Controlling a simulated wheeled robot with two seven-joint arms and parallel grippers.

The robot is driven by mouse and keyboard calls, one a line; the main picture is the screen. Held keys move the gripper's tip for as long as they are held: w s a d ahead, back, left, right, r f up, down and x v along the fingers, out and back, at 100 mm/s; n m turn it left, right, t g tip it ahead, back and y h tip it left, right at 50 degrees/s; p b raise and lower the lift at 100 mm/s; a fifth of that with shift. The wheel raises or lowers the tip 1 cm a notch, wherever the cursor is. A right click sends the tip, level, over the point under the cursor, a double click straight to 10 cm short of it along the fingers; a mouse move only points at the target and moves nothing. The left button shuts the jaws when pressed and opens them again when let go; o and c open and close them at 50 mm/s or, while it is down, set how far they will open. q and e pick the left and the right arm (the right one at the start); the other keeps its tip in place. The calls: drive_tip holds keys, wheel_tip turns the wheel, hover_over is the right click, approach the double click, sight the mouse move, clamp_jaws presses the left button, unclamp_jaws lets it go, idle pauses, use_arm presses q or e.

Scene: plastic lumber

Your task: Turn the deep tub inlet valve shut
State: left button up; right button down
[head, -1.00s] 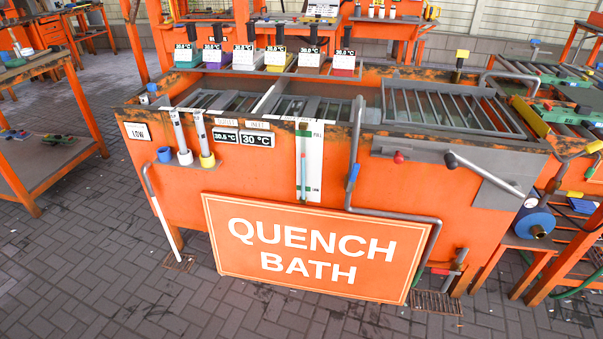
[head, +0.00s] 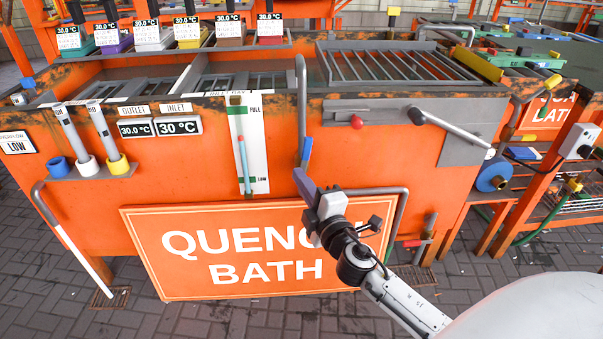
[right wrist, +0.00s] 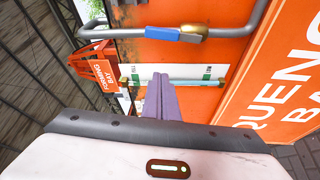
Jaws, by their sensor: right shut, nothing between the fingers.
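A blue valve lever (head: 306,151) sits on the grey pipe (head: 301,90) that hooks over the front rim of the orange quench bath (head: 280,120). In the right wrist view the blue lever (right wrist: 174,34) lies along the pipe, beside a brass valve body (right wrist: 194,31). My right gripper (head: 299,176) is just below the lever in the head view. Its purple fingers (right wrist: 160,82) are shut with nothing between them. They look apart from the lever in the right wrist view. My left gripper is not in view.
A white level gauge (head: 248,145) is left of the pipe. The QUENCH BATH sign (head: 215,275) leans below, behind my right gripper. A grey lever (head: 450,128) and a red knob (head: 356,121) are to the right. The pipe bends right behind my gripper.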

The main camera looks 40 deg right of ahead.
sight(306, 156)
drive_tip(key=x, duration=1)
use_arm(q)
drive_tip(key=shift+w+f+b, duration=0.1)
drive_tip(key=shift+b, duration=0.2)
use_arm(e)
drive_tip(key=shift+s+d, duration=0.35)
drive_tip(key=shift+d, duration=0.25)
drive_tip(key=shift+s+d, duration=0.3)
drive_tip(key=shift+d, duration=0.3)
drive_tip(key=shift+s+d, duration=0.35)
drive_tip(key=shift+d, duration=0.25)
